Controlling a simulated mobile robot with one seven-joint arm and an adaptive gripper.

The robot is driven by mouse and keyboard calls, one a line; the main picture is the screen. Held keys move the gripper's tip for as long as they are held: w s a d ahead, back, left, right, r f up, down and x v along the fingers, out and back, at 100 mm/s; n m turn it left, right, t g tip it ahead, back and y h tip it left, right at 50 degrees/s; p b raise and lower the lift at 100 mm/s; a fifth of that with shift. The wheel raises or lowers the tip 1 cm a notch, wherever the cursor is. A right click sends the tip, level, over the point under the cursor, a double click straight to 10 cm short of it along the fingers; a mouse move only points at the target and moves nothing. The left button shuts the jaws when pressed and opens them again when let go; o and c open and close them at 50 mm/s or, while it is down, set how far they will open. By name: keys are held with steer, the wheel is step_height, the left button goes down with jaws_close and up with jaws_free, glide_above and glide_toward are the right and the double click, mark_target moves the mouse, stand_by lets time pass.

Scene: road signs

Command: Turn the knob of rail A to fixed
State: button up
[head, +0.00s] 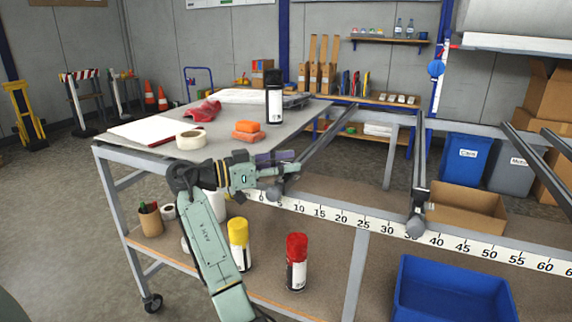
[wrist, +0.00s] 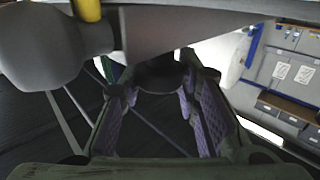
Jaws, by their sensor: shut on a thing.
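Several grey rails slope across the bench frame. The leftmost rail (head: 330,133), beside my gripper, is probably rail A; I see no letter on it. Its grey rounded end (head: 274,193) sits over the ruler strip near the low numbers. My gripper (head: 290,168) is at the near end of this rail. In the wrist view, the purple-padded fingers (wrist: 163,105) are closed on a dark knob (wrist: 160,76) under the rail (wrist: 190,28). The rounded rail end (wrist: 40,48) fills the upper left. The knob's marking and setting are hidden.
A second rail (head: 420,165) stands to the right, clear of my arm. The grey table (head: 150,140) holds a black-capped spray can (head: 274,100), orange blocks (head: 247,128) and a tape roll (head: 191,139). Below are a red can (head: 296,262) and a blue crate (head: 450,298).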

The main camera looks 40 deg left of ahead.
steer(key=shift+f, duration=0.1)
steer(key=o, duration=1.1)
steer(key=shift+o, duration=0.2)
steer(key=v, duration=1.2)
